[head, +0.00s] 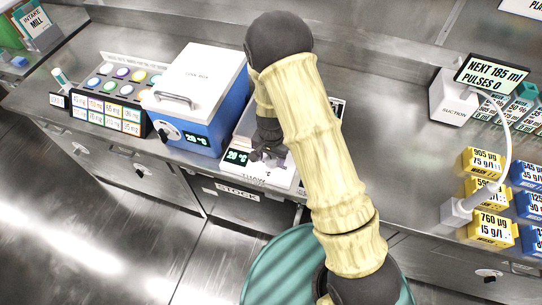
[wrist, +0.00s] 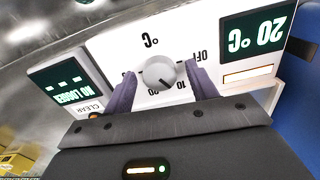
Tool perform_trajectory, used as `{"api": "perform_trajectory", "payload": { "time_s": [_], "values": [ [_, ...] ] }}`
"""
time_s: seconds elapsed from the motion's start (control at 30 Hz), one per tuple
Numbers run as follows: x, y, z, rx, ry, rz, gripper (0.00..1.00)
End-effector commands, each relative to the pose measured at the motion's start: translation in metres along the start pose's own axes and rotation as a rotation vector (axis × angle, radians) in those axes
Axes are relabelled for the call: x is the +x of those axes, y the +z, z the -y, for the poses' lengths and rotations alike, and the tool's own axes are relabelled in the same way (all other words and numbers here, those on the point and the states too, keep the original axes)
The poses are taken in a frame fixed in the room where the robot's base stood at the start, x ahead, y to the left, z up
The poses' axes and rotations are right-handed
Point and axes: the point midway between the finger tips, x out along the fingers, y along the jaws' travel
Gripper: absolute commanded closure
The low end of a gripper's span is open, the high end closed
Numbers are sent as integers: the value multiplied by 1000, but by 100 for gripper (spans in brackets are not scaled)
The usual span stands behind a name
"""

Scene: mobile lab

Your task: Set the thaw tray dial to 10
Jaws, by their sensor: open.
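The thaw tray (head: 262,172) is a low white unit with a green-on-dark display, partly hidden behind my arm in the head view. In the wrist view its white panel appears upside down, with a round grey-white dial (wrist: 160,75). The dial's dark mark points to the lower right, towards the printed 10 and 20; I cannot tell exactly which. The tray display (wrist: 254,37) reads 20 °C. My gripper (wrist: 163,86) is open, with one purple finger on each side of the dial. Contact with it is not clear. In the head view my gripper (head: 268,153) is over the tray's front.
A blue cool box (head: 200,128) with a white lid stands close on the left. A second panel display (wrist: 65,83) reads NO LOGGER, above a CLEAR button (wrist: 88,108). A rack of coloured discs (head: 122,72) is further left. Suction unit (head: 452,97) and labelled blocks (head: 490,230) stand right.

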Motion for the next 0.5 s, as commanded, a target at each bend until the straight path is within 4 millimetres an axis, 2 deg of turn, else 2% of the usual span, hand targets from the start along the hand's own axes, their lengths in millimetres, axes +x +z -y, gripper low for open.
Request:
{"api": "perform_trajectory", "payload": {
  "time_s": [0.17,0.27,0.5],
  "values": [
    [-6,0,0,0,-1,-1,43],
    [-17,0,1,-2,-2,-2,43],
    [-58,0,1,-2,-3,-4,43]
  ]
}}
